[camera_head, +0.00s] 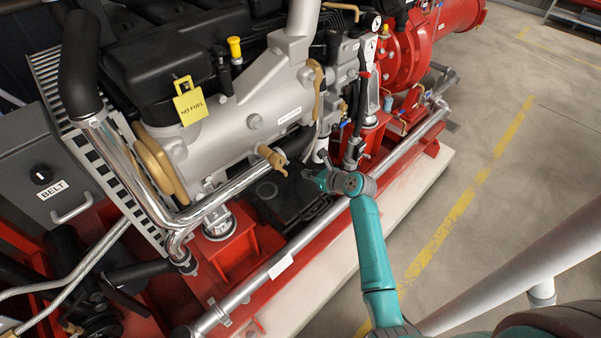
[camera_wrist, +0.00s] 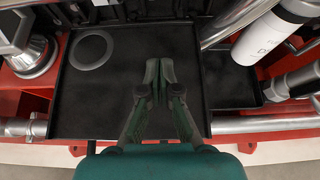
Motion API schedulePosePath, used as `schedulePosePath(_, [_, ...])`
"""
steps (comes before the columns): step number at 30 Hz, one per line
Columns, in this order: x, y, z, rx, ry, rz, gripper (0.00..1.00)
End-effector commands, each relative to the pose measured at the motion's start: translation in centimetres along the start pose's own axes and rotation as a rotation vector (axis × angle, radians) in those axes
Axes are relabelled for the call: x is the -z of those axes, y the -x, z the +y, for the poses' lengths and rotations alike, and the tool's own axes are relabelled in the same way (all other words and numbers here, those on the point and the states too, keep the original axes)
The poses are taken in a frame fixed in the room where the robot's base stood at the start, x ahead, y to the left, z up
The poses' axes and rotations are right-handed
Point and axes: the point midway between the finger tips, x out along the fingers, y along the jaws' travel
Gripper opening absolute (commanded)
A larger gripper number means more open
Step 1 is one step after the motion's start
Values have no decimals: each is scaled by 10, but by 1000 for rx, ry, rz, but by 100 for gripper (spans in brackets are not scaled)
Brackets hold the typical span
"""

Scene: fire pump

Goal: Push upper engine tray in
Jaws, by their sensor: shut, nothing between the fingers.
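A black tray (camera_wrist: 95,112) with a raised rim and a grey ring mark (camera_wrist: 91,50) fills the middle of the wrist view. It also shows in the head view (camera_head: 288,200), low under the grey engine and behind the silver rail. A second dark tray surface (camera_wrist: 228,82) lies to its right in the wrist view, seemingly lower. My gripper (camera_wrist: 159,70) is shut and empty, with its fingertips over the right half of the black tray. I cannot tell whether the tips touch it. In the head view my gripper (camera_head: 316,178) reaches in beside the engine's lower side.
A silver rail (camera_head: 290,248) runs along the red frame (camera_head: 225,262) in front of the tray. A white cylinder (camera_wrist: 272,34) and a pipe stand close to the right. A brass valve (camera_head: 272,158) sticks out above the tray.

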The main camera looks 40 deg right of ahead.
Motion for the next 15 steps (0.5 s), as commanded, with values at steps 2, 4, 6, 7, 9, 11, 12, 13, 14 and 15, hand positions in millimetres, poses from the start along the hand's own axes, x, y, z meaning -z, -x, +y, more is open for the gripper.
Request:
schedulePosePath(2, [1, 11, 0, 1, -1, 0, 0])
schedulePosePath(4, [0, 17, 0, 1, -1, 0, 0])
schedulePosePath(6, [0, 22, 0, 0, 0, 1, 0])
schedulePosePath(7, [2, 25, 0, 0, 0, 5, 0])
schedulePosePath(9, [10, 39, 1, 1, 1, 24, 0])
schedulePosePath(11, [21, 58, 4, 1, 3, 54, 0])
schedulePosePath(12, [29, 73, 6, 2, 5, 79, 0])
schedulePosePath(13, [35, 84, 8, 2, 5, 98, 0])
schedulePosePath(14, [40, 95, 10, 1, 4, 116, 0])
schedulePosePath(15, [47, 108, 13, 2, 5, 140, 0])
